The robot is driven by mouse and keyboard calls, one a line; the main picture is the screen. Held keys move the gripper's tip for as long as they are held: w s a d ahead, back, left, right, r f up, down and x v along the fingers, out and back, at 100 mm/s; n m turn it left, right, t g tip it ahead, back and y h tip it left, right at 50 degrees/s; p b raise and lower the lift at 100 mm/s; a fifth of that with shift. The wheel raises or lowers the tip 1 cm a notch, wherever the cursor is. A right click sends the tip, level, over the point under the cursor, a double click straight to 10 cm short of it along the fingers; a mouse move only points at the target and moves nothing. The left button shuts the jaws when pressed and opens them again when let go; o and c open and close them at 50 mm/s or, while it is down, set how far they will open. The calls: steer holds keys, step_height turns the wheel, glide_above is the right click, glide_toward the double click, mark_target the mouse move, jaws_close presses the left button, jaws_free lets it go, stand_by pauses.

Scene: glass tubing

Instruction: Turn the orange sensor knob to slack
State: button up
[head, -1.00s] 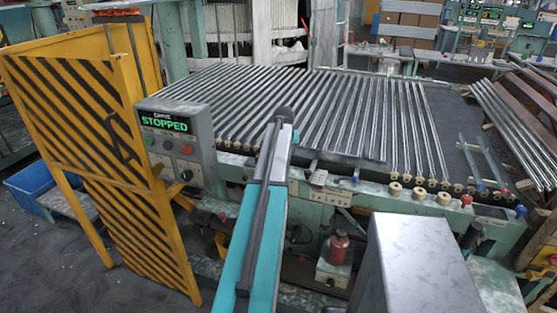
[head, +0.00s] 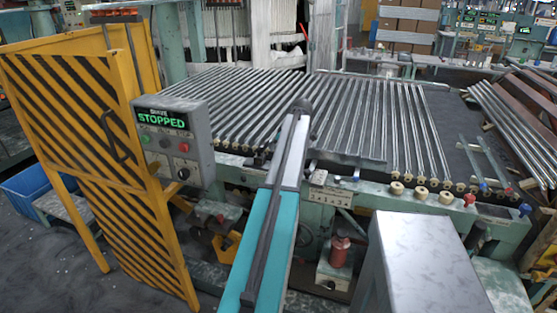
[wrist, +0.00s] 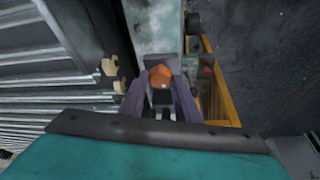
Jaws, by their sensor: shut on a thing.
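The orange sensor knob (wrist: 160,75) shows in the middle of the wrist view, at the end of a grey-green machine part. My gripper (wrist: 161,88) is shut on the knob, with one dark purple finger on either side of it. A dark block with pale pins lies between the fingers, nearer the camera. In the head view I see only my grey and teal arm, standing in front of the roller table; my fingers and the knob are hidden there. I cannot read any slack mark or the knob's angle.
A control box (head: 175,145) reading STOPPED stands left of my arm, beside a yellow striped guard door (head: 75,110). The roller table (head: 370,150) lies behind my arm. In the wrist view, a yellow frame (wrist: 222,95) stands close on the right, with dark floor beyond.

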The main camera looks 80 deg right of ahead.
steer(key=shift+s+d+f+n+y+b, duration=0.15)
steer(key=shift+n+y+b, duration=0.2)
steer(key=shift+n, duration=0.5)
steer(key=shift+s+a+r+n+y+b, duration=0.1)
steer(key=shift+n+y+b, duration=0.2)
steer(key=shift+n, duration=0.55)
steer(key=o, duration=1)
steer(key=shift+w, duration=0.1)
steer(key=b+v, duration=0.2)
steer(key=v, duration=1.2)
steer(key=shift+d+f, duration=0.1)
steer(key=shift+d, duration=0.05)
